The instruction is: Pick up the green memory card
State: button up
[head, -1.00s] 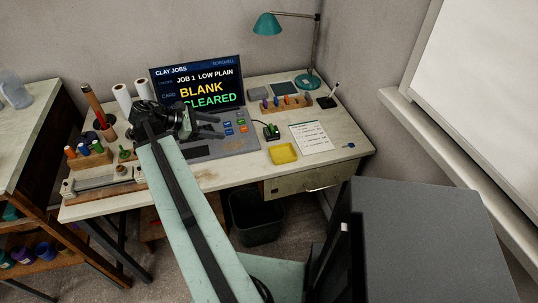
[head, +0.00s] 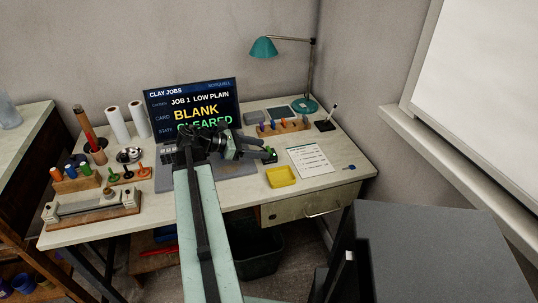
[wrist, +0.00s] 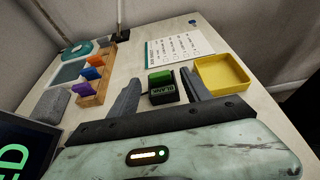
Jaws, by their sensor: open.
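The green memory card (wrist: 160,77) stands in a small black holder (wrist: 164,94) on the desk, with its green top edge showing above it. In the wrist view it lies between the two fingers of my gripper (wrist: 162,74), with a gap on each side. In the head view my gripper (head: 271,154) reaches right over the desk at the holder, and only a bit of green shows by the fingertips. The gripper is open and holds nothing. Whether the fingers are low enough to straddle the card is hard to tell.
A yellow tray (wrist: 222,75) sits close to the right finger. A paper list (wrist: 178,46) lies behind the holder. A wooden rack (wrist: 97,80) with coloured cards stands to the left. The laptop screen (head: 192,104) reads "BLANK CLEARED". A lamp (head: 264,46) stands at the back.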

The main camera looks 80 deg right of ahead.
jog(key=shift+s+d+f, duration=0.3)
jog(key=shift+s, duration=0.25)
grip_shut()
notch_tip(320, 180, up, 10)
jog(key=p, duration=1)
